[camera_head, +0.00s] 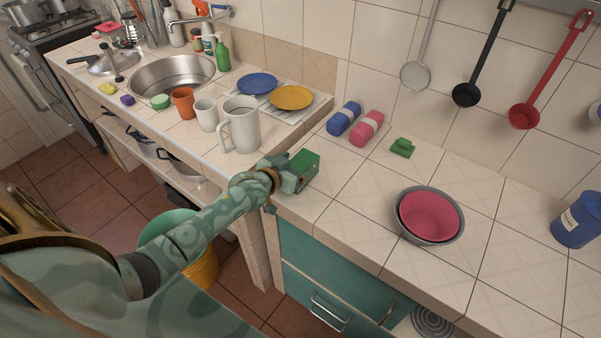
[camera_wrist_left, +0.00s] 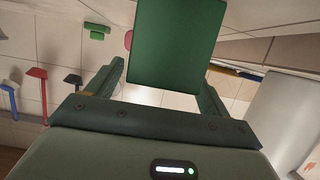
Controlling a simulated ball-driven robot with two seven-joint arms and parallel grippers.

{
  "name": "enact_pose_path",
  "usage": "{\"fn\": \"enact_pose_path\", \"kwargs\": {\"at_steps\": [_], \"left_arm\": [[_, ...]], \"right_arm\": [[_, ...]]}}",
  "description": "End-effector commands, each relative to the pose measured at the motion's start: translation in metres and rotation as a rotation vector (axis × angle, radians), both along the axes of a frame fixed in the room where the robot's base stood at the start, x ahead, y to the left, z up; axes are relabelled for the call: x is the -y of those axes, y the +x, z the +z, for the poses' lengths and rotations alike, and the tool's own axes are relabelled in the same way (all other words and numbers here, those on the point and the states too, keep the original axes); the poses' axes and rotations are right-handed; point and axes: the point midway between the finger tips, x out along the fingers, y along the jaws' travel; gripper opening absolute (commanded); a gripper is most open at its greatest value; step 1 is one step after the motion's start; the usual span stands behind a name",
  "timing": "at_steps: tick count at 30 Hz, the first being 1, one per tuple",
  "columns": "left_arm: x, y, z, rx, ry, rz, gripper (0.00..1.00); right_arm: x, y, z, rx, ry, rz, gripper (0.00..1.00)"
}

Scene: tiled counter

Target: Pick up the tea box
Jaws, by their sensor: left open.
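The tea box appears to be the green box (camera_head: 305,161) at the counter's front edge, right of the white pitcher. In the left wrist view the green box (camera_wrist_left: 176,40) fills the top middle, its flat face toward the camera. My left gripper (camera_head: 292,174) is at the box, partly covering it in the head view. The gripper is open. In the wrist view its two fingers (camera_wrist_left: 163,86) show on either side of the box's lower end, with visible gaps. I cannot tell whether the box touches the counter. My right gripper is not in view.
A white pitcher (camera_head: 241,127) stands close to the left of my gripper. Blue (camera_head: 344,118) and pink (camera_head: 367,128) rolls and a small green item (camera_head: 402,147) lie behind it. A pink bowl in a grey one (camera_head: 429,215) stands right. The counter between is clear.

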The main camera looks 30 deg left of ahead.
Motion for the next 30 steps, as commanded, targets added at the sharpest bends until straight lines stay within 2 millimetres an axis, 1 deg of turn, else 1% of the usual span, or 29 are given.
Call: {"fn": "enact_pose_path", "kwargs": {"at_steps": [1,4,11,12,14,15,17,26,30], "left_arm": [[0.000,0.008,-0.006,0.000,0.000,0.000,0.81],[0.001,0.017,-0.009,-0.001,0.000,0.000,0.81],[0.001,0.019,-0.008,-0.001,0.001,0.000,0.81],[0.001,0.019,-0.008,-0.001,0.000,0.000,0.75],[0.001,0.019,-0.008,-0.001,0.000,0.000,0.58],[0.001,0.019,-0.008,-0.001,0.000,0.000,0.47],[0.001,0.019,-0.008,-0.001,0.000,0.000,0.30],[0.001,0.019,-0.007,0.000,0.000,0.000,0.29],[0.001,0.020,0.003,0.002,0.000,0.000,0.29]], "right_arm": [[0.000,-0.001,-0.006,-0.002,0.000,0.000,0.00],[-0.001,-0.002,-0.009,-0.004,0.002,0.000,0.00],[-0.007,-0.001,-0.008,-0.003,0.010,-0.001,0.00],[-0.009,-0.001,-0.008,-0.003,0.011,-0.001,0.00],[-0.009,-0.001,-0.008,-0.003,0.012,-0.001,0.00],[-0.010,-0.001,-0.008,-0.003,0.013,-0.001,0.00],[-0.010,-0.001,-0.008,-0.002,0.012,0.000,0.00],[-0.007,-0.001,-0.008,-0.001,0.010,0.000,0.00],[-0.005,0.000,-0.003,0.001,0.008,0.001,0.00]]}}
